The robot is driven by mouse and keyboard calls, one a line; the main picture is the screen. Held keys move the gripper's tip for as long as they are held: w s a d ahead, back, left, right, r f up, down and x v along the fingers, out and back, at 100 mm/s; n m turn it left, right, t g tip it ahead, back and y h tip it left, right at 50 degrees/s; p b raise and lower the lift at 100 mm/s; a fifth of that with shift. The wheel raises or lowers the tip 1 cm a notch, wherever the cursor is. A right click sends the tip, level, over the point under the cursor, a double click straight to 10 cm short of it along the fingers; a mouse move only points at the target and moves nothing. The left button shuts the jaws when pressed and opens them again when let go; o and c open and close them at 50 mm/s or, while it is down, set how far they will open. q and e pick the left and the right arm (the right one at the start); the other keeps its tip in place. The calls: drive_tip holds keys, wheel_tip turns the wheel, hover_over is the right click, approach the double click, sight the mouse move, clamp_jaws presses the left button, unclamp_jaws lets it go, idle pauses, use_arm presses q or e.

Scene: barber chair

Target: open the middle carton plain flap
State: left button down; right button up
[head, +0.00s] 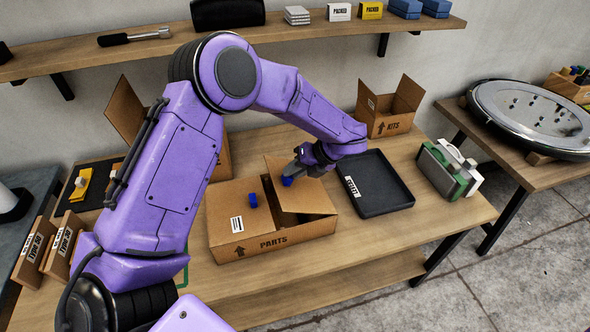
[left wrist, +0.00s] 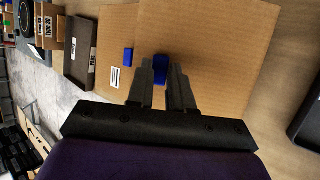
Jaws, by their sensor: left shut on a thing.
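The middle carton (head: 283,240), marked PARTS, stands on the bench. Its left flap carries a white label (head: 237,224) and a blue tab (head: 253,200) and lies about flat. The plain flap (head: 300,197) on the right is tilted up, with a dark gap between the flaps. My left gripper (head: 291,173) is shut on the blue tab (head: 287,181) of the plain flap. In the left wrist view the plain flap (left wrist: 205,45) fills the middle, and its tab (left wrist: 161,68) sits between the fingertips. My right gripper is not in view.
A black tray (head: 385,200) lies right of the carton. An open carton marked KITS (head: 390,108) stands behind it, and another open carton (head: 127,112) is partly hidden behind my arm. A green and white device (head: 447,167) stands at the bench's right. A shelf (head: 290,32) runs above.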

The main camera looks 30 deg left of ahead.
use_arm(q)
drive_tip(key=c, duration=1)
unclamp_jaws()
drive_tip(key=shift+w+d, duration=0.1)
drive_tip(key=b+v, duration=0.2)
drive_tip(key=v, duration=0.8)
drive_tip(key=shift+r, duration=0.2)
drive_tip(key=shift+d, duration=0.1)
